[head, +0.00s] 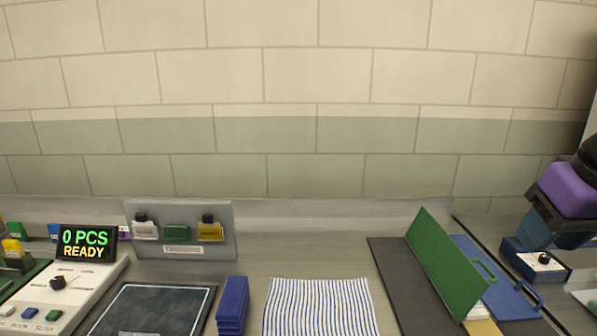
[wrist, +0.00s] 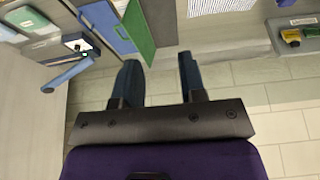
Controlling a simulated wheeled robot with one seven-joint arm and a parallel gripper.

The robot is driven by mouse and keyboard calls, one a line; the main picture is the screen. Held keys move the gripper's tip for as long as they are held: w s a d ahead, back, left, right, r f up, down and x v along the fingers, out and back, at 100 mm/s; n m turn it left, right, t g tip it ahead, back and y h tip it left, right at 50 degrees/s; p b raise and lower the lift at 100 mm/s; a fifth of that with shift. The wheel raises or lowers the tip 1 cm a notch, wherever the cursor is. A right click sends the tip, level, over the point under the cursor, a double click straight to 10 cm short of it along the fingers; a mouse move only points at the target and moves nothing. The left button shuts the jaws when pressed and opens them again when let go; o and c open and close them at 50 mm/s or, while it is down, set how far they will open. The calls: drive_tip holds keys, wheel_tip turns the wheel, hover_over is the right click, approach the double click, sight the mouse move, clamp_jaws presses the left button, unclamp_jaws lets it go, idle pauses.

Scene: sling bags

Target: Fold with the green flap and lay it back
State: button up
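The green flap (head: 445,265) stands steeply raised on the folding board, between a dark panel (head: 395,275) and a blue flap (head: 500,282) that lies flat with a handle at its right. In the wrist view the green flap (wrist: 140,30) is beside the blue flap (wrist: 103,25). A striped blue-and-white cloth (head: 320,305) lies flat left of the board. My gripper (wrist: 160,75) is open, with nothing between its blue fingers. In the head view it is at the right edge, right of the board and apart from the flaps; its fingers are partly hidden there.
A blue block with a knob (head: 543,258) stands right of the board. Left are a stack of blue pieces (head: 232,305), a dark framed pad (head: 150,310), a grey panel of labelled parts (head: 183,232) and a console with a "0 PCS READY" display (head: 86,244). A tiled wall stands behind.

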drive_tip(key=shift+s+f+t, duration=0.1)
drive_tip(key=shift+s+t, duration=0.3)
drive_tip(key=shift+s, duration=0.4)
drive_tip(key=shift+w, duration=0.1)
